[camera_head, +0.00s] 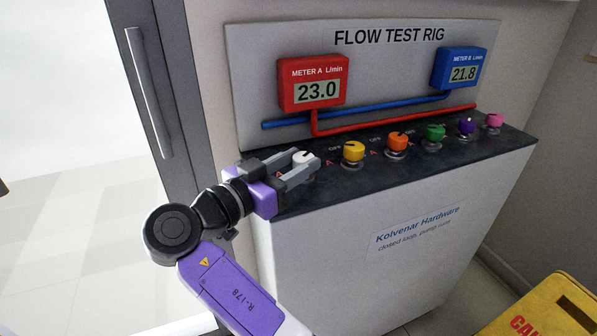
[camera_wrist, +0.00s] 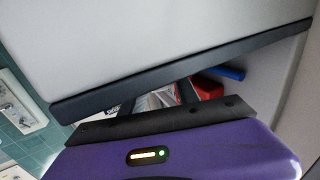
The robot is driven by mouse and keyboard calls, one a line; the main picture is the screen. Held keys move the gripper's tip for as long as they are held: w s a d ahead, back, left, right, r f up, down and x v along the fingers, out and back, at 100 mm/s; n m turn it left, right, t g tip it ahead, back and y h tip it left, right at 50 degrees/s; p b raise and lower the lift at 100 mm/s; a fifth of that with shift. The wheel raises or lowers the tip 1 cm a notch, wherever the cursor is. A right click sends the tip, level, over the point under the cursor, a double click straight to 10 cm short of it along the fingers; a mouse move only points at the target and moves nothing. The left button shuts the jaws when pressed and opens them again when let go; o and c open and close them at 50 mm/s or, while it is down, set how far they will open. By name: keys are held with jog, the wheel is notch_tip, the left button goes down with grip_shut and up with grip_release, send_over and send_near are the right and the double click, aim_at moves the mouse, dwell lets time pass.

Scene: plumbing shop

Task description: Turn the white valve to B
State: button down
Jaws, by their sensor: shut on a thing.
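The white valve (camera_head: 303,158) is the leftmost knob on the dark top of the flow test rig. My gripper (camera_head: 298,168) reaches it from the left, with its grey fingers closed around the knob. The near finger covers part of the knob, and the markings around it are hidden or too small to read. Red meter A (camera_head: 314,83) reads 23.0 L/min. Blue meter B (camera_head: 459,69) reads 21.8 L/min. In the wrist view the valve is not visible; my purple gripper body fills the lower part.
To the right of the white valve stand a yellow knob (camera_head: 353,152), an orange knob (camera_head: 397,141), a green knob (camera_head: 434,132), a purple knob (camera_head: 466,126) and a pink knob (camera_head: 495,121). A yellow caution sign (camera_head: 545,310) is at the lower right. A door frame stands at the left.

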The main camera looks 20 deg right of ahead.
jog(key=shift+f+m+g+h, duration=0.1)
jog(key=shift+m+g+h, duration=0.25)
jog(key=shift+g, duration=0.35)
jog(key=c, duration=0.9)
grip_release()
jog(key=shift+a, duration=0.1)
jog(key=v, duration=0.7)
jog(key=shift+a, duration=0.25)
